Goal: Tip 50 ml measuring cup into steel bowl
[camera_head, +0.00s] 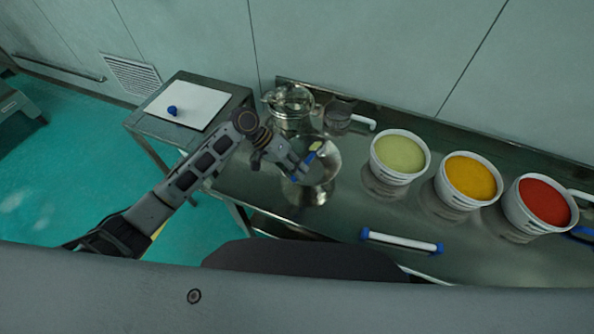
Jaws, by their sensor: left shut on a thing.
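The steel bowl (324,179) stands on the steel table, left of the tubs, and is shiny and partly covered by my gripper. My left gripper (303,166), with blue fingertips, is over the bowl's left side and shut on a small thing. That thing is the measuring cup as far as I can tell; a small yellow-green patch (316,146) shows just beyond the fingertips, above the bowl's far rim. The cup's shape, tilt and contents are too small to tell. My right gripper is out of view.
White tubs of pale green (399,178), yellow (439,196) and red (510,212) material stand to the right. A white bar with blue ends (400,242) lies near the front edge. A side table (151,127) holds a white board with a blue object.

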